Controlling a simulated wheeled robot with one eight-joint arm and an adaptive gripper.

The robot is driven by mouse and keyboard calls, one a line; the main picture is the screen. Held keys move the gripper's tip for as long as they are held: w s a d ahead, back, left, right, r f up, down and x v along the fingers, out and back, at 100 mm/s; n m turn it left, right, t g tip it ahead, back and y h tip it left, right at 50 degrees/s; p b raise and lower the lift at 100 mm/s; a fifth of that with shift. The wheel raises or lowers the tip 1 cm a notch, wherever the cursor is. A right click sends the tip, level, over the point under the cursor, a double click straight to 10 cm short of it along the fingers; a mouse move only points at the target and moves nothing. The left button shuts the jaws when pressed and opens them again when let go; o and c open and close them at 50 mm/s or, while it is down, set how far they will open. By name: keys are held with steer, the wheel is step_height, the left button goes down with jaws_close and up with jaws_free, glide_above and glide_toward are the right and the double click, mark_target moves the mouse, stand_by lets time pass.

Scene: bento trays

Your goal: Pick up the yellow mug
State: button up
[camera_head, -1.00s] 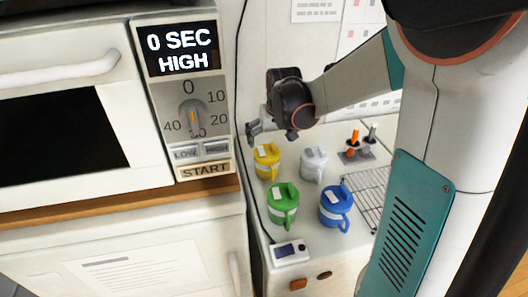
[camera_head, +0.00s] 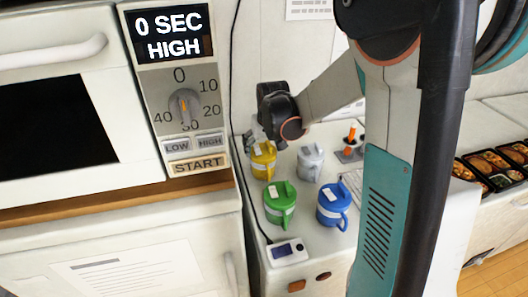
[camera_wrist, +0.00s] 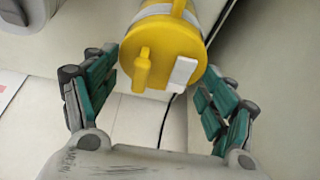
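The yellow mug (camera_head: 263,161) stands on the white counter at the back left of a group of mugs, upright, with a lid and a pale tag on top. In the wrist view the yellow mug (camera_wrist: 163,50) lies between and ahead of my gripper's two fingers. My gripper (camera_wrist: 160,95) is open, with teal finger pads on either side of the mug and a gap visible on the left; contact on the right cannot be told. In the head view my gripper (camera_head: 252,135) is just behind and above the mug, partly hidden by my wrist.
A white mug (camera_head: 310,162), green mug (camera_head: 280,204) and blue mug (camera_head: 333,205) stand close by. A small device with a screen (camera_head: 287,251) lies at the counter's front. A microwave (camera_head: 60,110) stands left. Food trays (camera_head: 490,165) lie at far right.

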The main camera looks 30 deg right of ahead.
steer(key=shift+c, duration=0.5)
step_height(320, 180, up, 20)
steer(key=p, duration=0.8)
glide_above(263, 151)
step_height(263, 151, down, 12)
steer(key=shift+w+f, duration=0.1)
steer(key=shift+f, duration=0.15)
steer(key=shift+f+b, duration=2.35)
steer(key=shift+f, duration=0.95)
steer(key=shift+f+b, duration=0.15)
steer(key=shift+b, duration=0.25)
steer(key=o, duration=1.1)
